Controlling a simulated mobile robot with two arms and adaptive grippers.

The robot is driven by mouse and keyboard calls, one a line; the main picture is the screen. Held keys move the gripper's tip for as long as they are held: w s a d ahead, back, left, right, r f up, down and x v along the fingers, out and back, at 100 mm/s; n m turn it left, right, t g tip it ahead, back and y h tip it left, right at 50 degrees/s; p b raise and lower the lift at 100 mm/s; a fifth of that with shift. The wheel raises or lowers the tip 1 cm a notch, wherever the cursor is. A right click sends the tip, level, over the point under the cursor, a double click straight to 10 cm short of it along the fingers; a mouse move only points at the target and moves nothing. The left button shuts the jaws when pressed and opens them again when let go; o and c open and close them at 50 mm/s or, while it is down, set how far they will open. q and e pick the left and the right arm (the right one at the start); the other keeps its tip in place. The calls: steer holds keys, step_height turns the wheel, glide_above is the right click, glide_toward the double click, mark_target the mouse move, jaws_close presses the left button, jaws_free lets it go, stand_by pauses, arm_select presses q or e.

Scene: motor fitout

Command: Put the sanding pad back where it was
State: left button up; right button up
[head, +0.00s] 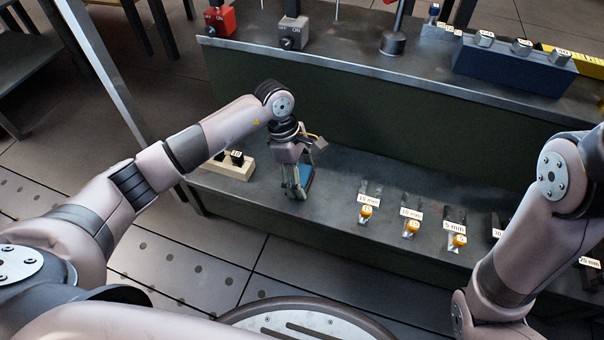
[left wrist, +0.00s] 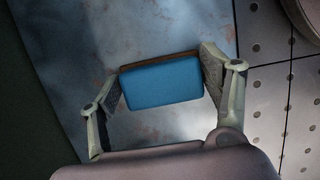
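The sanding pad is a blue block with a thin brown layer along one side. In the left wrist view the pad (left wrist: 162,82) lies between the two fingers of my left gripper (left wrist: 163,82), with the fingertips against its two ends. In the head view the left gripper (head: 296,188) points down over the lower grey shelf, and a blue part of the pad (head: 307,175) shows behind the fingers. I cannot tell whether the pad touches the shelf. My right gripper is outside the frames; only its arm shows at the right.
The lower shelf (head: 335,210) holds a cream block with dark pieces (head: 228,164) left of the gripper, and several labelled orange-topped items (head: 411,228) to the right. The upper shelf (head: 350,60) carries a red box (head: 219,20), a grey box (head: 293,33) and a blue block (head: 512,65).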

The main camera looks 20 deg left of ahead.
arm_select(q)
steer(key=shift+o, duration=1.3)
steer(key=shift+r, duration=0.1)
